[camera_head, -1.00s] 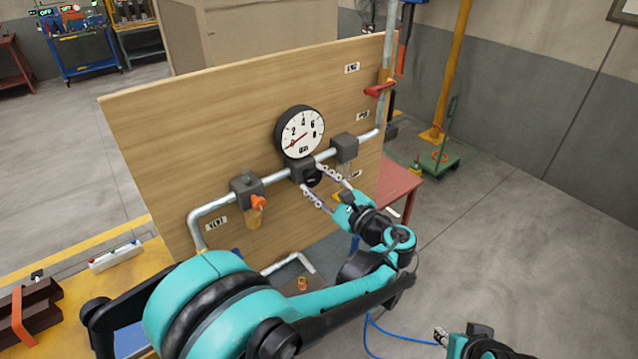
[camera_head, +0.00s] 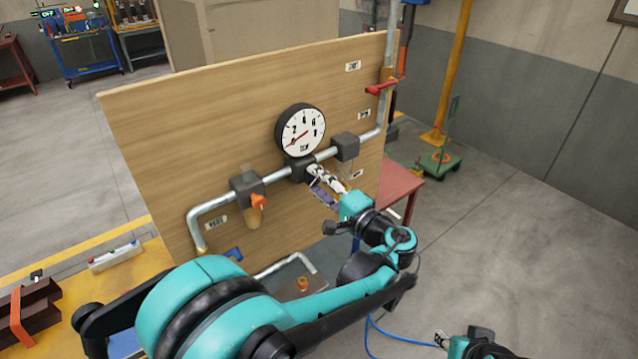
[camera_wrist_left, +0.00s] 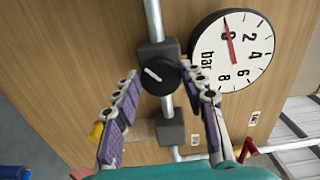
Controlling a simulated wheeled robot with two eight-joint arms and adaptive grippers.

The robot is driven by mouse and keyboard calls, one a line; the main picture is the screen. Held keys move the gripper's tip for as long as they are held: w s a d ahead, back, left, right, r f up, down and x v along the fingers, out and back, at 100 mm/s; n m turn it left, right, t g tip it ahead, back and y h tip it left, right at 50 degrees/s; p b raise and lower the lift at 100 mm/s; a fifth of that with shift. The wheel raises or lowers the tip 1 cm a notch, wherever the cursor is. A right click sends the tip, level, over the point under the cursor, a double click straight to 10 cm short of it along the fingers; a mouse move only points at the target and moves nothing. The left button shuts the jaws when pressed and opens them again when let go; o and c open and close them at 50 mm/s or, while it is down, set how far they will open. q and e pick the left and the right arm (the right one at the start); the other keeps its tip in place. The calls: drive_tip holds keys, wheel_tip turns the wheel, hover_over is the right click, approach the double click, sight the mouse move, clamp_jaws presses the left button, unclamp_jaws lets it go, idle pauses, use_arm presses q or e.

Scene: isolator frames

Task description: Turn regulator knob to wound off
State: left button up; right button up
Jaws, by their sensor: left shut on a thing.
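The regulator knob (camera_wrist_left: 158,74) is a round black knob with a white line on its face, on a dark block (camera_wrist_left: 155,50) in the pipe. The line is slanted. In the left wrist view, my left gripper (camera_wrist_left: 159,82) has a fingertip on each side of the knob and is shut on it. In the head view the left gripper (camera_head: 320,180) reaches the regulator below the gauge, and its fingers hide the knob. The white gauge (camera_head: 302,130) has its red needle near 0. My right gripper (camera_head: 441,339) shows small at the bottom edge; its jaw state is unclear.
The pipe (camera_head: 218,205) runs across an upright wooden board (camera_head: 190,120). A red lever (camera_head: 380,88) is at the upper right. The floor at right is mostly clear.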

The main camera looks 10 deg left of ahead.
use_arm(q)
drive_tip(key=n, duration=0.5)
drive_tip(key=shift+f+n, duration=0.15)
drive_tip(key=shift+n, duration=0.15)
drive_tip(key=shift+w+n+b, duration=0.1)
drive_tip(key=shift+n+b, duration=0.2)
drive_tip(key=shift+n, duration=1.9)
drive_tip(key=o, duration=1.1)
drive_tip(key=shift+o, duration=0.2)
drive_tip(key=v, duration=1.2)
drive_tip(key=shift+f, duration=0.1)
